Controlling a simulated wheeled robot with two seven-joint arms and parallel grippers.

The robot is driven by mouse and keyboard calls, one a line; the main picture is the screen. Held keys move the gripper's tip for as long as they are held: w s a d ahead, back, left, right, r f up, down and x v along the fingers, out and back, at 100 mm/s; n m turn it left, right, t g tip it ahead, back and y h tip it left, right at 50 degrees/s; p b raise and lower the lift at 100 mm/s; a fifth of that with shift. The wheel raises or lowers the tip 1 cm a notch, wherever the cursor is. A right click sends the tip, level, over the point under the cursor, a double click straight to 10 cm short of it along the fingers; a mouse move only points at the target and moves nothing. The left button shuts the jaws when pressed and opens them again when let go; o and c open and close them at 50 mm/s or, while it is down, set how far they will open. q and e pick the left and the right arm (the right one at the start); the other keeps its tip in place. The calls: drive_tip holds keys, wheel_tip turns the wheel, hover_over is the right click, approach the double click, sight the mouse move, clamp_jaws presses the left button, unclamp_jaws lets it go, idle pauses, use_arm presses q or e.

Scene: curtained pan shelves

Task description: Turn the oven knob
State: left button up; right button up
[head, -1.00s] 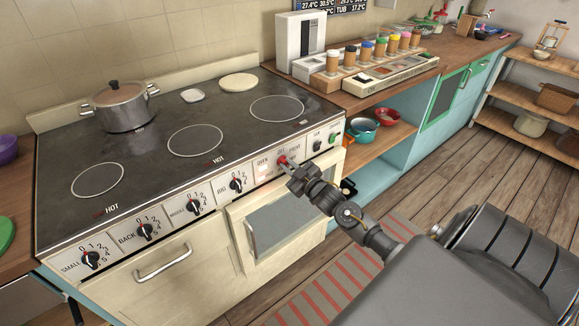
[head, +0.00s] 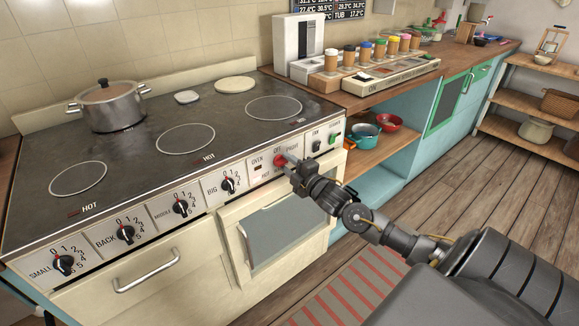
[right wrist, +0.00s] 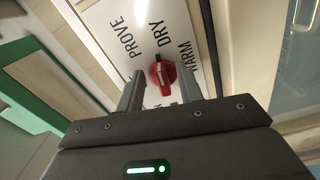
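The oven knob is red and sits on the white control panel of the stove, under the oven label, in the head view (head: 280,160). In the right wrist view the red knob (right wrist: 162,76) has a pale pointer line, with the words PROVE, DRY and WARM around it. My right gripper (head: 291,163) is right in front of the knob and hides part of it in the head view. In the right wrist view its two fingers (right wrist: 160,85) are apart, one on each side of the knob, with visible gaps. My left gripper is not in view.
Black knobs, such as the one labelled BIG (head: 228,184), line the panel to the left. A green switch (head: 333,139) is to the right. The oven door (head: 280,235) is below. A lidded pot (head: 108,108) stands on the stove top.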

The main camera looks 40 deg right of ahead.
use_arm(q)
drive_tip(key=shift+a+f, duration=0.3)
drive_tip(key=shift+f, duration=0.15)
use_arm(e)
drive_tip(key=shift+s+f, duration=0.1)
drive_tip(key=shift+f, duration=0.35)
use_arm(q)
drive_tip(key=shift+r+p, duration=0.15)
drive_tip(key=shift+p, duration=0.4)
use_arm(e)
drive_tip(key=shift+s+a+r, duration=0.1)
drive_tip(key=shift+s+a, duration=0.2)
drive_tip(key=shift+s, duration=0.55)
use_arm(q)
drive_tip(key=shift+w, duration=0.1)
